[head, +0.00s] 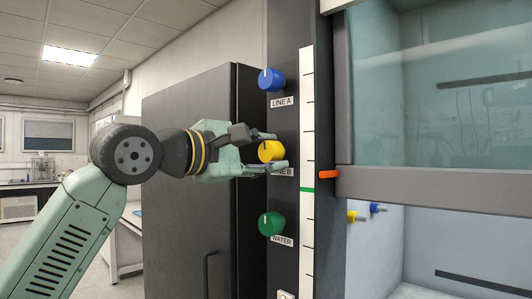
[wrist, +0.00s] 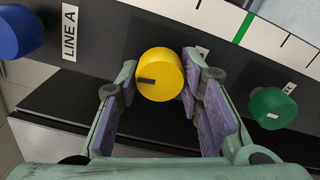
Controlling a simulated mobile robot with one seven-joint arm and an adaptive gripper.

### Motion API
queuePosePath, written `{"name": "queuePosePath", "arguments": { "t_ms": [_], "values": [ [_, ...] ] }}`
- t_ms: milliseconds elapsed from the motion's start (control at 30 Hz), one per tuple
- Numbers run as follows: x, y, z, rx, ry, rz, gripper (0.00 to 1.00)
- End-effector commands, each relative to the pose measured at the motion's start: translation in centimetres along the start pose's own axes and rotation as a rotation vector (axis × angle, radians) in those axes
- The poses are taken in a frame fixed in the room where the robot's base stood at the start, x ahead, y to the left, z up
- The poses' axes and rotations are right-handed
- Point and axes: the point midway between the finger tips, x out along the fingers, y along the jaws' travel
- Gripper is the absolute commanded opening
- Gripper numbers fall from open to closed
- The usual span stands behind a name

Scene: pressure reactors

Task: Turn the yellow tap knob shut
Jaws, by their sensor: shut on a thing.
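The yellow knob (head: 271,151) is the middle one of three on a dark vertical panel, with a label reading LINE B partly hidden below it. In the wrist view the yellow knob (wrist: 160,75) has a dark pointer mark that points left in the picture. My gripper (head: 275,151) reaches in from the left with one finger above and one below the knob. In the wrist view my gripper (wrist: 160,85) has its purple-padded fingers on both sides of the knob, shut on it.
A blue knob (head: 271,79) labelled LINE A sits above and a green knob (head: 271,224) labelled WATER below. A white scale strip (head: 307,130) runs beside them. An orange lever (head: 329,174) and the hood sash frame (head: 430,189) stand to the right. A dark cabinet (head: 190,110) stands behind my arm.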

Motion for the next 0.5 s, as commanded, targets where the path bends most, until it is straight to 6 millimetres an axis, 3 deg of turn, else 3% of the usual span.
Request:
{"name": "queuePosePath", "arguments": {
  "t_ms": [500],
  "values": [
    [-0.01, 0.04, 0.05, 0.136, -0.001, 0.001, 0.06]
  ]
}}
